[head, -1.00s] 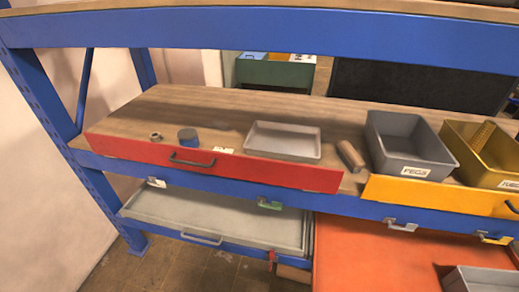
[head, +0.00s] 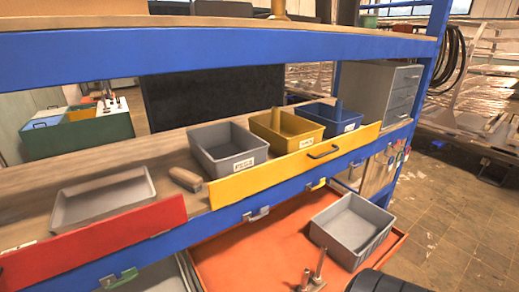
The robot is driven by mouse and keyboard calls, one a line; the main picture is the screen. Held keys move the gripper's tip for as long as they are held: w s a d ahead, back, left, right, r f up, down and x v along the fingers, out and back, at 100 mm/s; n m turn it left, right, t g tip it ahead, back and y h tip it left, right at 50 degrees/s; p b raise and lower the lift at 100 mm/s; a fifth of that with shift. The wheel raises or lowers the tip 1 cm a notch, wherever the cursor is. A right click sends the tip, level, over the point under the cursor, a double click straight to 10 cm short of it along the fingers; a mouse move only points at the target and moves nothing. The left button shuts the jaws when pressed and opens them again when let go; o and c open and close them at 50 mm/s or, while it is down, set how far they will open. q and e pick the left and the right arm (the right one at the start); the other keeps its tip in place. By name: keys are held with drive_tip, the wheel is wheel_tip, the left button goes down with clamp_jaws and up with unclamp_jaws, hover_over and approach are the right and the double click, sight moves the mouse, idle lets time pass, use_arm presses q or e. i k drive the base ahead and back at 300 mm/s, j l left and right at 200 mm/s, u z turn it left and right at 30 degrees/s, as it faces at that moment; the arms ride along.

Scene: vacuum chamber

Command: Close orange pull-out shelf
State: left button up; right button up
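The orange pull-out shelf (head: 262,249) is on the lower level of the blue rack and extends out toward me below the blue beam. A grey bin (head: 352,232) stands on its right part. A small metal part with upright pegs (head: 313,278) sits near its front, at the bottom of the picture. The shelf's front edge and any handle are cut off or hidden. Neither gripper can be made out. A dark rounded shape at the bottom right edge may be part of my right arm.
Above are a red-fronted drawer (head: 95,250) and a yellow-fronted one (head: 285,168). The upper surface holds a shallow grey tray (head: 103,199), a grey bin (head: 226,147), a yellow bin (head: 286,131) and a blue bin (head: 332,117). Open floor (head: 450,215) lies to the right.

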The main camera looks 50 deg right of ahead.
sight(271, 252)
drive_tip(key=z, duration=2.65)
